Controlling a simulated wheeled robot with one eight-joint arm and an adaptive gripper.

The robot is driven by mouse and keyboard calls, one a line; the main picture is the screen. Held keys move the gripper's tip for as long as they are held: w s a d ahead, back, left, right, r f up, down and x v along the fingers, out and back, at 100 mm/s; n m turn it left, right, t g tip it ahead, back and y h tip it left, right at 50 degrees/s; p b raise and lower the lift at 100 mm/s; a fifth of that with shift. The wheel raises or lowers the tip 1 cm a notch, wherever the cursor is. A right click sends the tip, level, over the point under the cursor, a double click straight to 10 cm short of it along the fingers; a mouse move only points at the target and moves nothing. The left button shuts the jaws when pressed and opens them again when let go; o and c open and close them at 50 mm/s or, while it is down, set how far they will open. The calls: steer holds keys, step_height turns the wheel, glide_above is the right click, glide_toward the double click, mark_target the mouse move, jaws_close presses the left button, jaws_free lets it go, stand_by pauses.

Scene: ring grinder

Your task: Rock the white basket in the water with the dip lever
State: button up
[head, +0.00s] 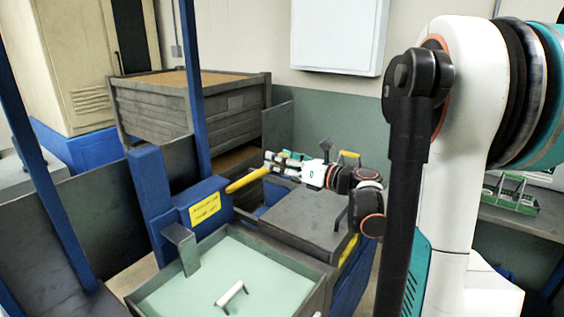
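The dip lever (246,180) is a yellow bar slanting up to the right from a blue housing with a yellow label. My gripper (274,164) is at the lever's upper right end, with its fingers around or beside that end. It is too small to tell whether they are closed on it. The tank (183,296) at the bottom holds pale green water. A small white bar with legs (231,294), perhaps the white basket's handle, shows in the water; the rest of the basket cannot be made out.
A grey slatted crate (155,112) with brown contents stands behind the lever. A dark grey flat-topped box (308,212) lies under my gripper. Blue posts rise at the left. A green rack (511,195) sits on a bench at the right.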

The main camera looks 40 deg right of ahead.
jaws_close()
steer(key=s+d+f+b, duration=0.1)
steer(key=s+f+b, duration=0.4)
steer(key=f, duration=0.5)
steer(key=shift+d+f+b, duration=0.2)
steer(key=shift+d+b, duration=0.15)
steer(key=shift+b, duration=0.45)
steer(key=shift+o, duration=0.8)
jaws_free()
steer(key=shift+s+d+r, duration=0.1)
steer(key=v, duration=1.2)
